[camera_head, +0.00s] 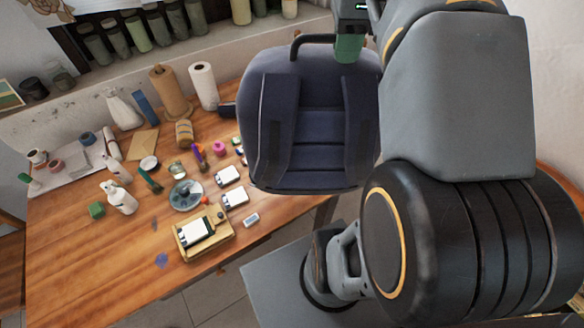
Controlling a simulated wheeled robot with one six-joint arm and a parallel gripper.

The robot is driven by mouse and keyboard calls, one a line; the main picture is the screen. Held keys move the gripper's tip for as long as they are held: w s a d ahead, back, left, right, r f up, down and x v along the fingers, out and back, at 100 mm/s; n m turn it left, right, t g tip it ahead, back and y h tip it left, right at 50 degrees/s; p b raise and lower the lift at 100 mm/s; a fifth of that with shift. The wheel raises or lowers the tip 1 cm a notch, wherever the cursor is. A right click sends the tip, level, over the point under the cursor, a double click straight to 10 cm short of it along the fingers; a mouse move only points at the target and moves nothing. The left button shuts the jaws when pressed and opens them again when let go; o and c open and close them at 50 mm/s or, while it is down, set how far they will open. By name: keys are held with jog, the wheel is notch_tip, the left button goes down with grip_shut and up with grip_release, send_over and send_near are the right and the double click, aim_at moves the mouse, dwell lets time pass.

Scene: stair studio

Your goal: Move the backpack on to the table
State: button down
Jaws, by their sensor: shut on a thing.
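The dark navy backpack (310,125) hangs upright in front of the right part of the wooden table (90,270). Its shoulder straps and padded back face me, and its top handle shows at the upper left. My gripper (348,48) is at the top of the backpack, shut on it. The grip itself is partly hidden. The backpack covers the table's right part; I cannot tell how high it is above the top.
The table's front left has bare wood. A shelf of jars (160,28) runs along the back wall.

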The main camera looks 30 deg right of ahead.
jog(key=shift+w+a+n, duration=0.3)
jog(key=shift+a+n, duration=0.4)
jog(key=shift+n, duration=0.2)
jog(key=w+d+f, duration=0.1)
jog(key=w, duration=0.2)
jog(key=w+f+p, duration=0.1)
jog(key=w, duration=0.2)
jog(key=w+d+f, duration=0.1)
jog(key=w+f, duration=0.1)
jog(key=w, duration=0.1)
jog(key=shift+d+p, duration=0.3)
jog(key=shift+p, duration=0.05)
jog(key=w+d+f, duration=0.1)
jog(key=w+f, duration=0.3)
jog(key=f, duration=0.5)
jog(key=shift+w+d, duration=0.2)
jog(key=shift+f, duration=0.1)
jog(key=c, duration=1.1)
grip_release()
jog(key=shift+s, duration=0.1)
